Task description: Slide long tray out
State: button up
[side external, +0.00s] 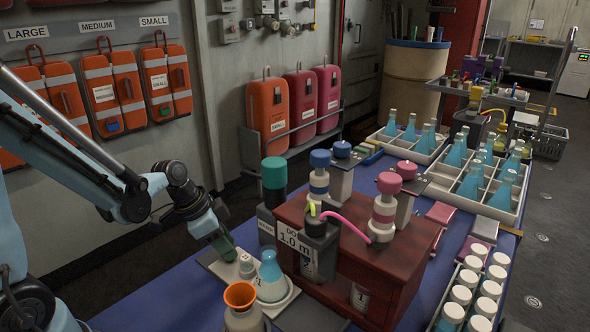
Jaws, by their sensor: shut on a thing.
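A long, pale grey tray (213,262) lies on the blue table, in front of and left of the dark red wooden case. A blue conical flask (270,276) and a small white-capped item (246,265) stand on it. My gripper (221,237) is low at the tray's far left end, shut on a dark green block (225,246). I cannot tell whether this block is part of the tray. The fingertips are small and partly hidden.
An orange-rimmed jar (241,295) stands close in front of the tray. The red case (405,255), with pumps and bottles on top, stands to the right. White-capped jars (460,295) and crates of blue flasks (440,182) fill the right side. Blue table is bare at front left.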

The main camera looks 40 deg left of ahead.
jog(key=shift+a, duration=2.1)
jog(key=o, duration=0.8)
jog(key=shift+r, duration=3.5)
jog(key=s+d+r+n+t, duration=0.1)
jog(key=d+n, duration=0.1)
jog(key=s+d+r+n+t+y, duration=0.1)
jog(key=s+d+n, duration=0.1)
jog(key=d, duration=0.1)
jog(key=s+d+r+n+t+y, duration=0.1)
jog(key=d+n, duration=0.1)
jog(key=shift+s+d+r, duration=0.35)
jog(key=shift+d+r, duration=0.05)
